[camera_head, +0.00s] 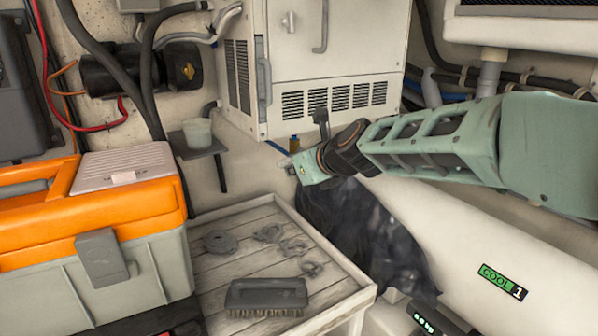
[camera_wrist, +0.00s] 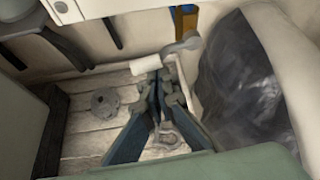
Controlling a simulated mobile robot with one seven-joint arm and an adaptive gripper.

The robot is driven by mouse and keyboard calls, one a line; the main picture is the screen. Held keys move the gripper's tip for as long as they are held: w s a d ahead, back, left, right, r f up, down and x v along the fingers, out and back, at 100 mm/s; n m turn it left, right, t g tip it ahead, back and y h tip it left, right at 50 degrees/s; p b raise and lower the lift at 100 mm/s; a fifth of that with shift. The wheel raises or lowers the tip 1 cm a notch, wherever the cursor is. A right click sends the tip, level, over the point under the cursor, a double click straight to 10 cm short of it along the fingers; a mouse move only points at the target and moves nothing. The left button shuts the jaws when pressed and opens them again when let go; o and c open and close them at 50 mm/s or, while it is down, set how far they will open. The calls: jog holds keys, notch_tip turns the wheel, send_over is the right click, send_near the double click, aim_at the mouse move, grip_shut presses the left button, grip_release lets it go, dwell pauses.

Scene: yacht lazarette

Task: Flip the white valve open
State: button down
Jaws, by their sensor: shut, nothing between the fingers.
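The white valve shows in the wrist view as a pale lever (camera_wrist: 146,65) with a rounded grey end (camera_wrist: 189,42), below a blue and brown fitting on the wall. My gripper (camera_wrist: 160,80) has its dark fingers brought together, with the tips at or just in front of the pale lever. I cannot tell whether they touch it. Nothing is seen between the fingers. In the head view, my gripper (camera_head: 291,168) is beneath the white cabinet, close to the wall. The valve is mostly hidden behind it there.
A slatted wooden table (camera_head: 215,272) holds a brush (camera_head: 266,297) and several small metal parts. An orange and grey toolbox (camera_head: 95,215) stands left. A white vented cabinet (camera_head: 335,50) hangs above. A dark plastic bag (camera_head: 365,240) lies right of the table, beside a white curved surface.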

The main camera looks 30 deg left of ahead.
jog(key=shift+s+a+r+p, duration=0.1)
jog(key=shift+r+p, duration=0.2)
jog(key=shift+r, duration=0.2)
dwell(0.5)
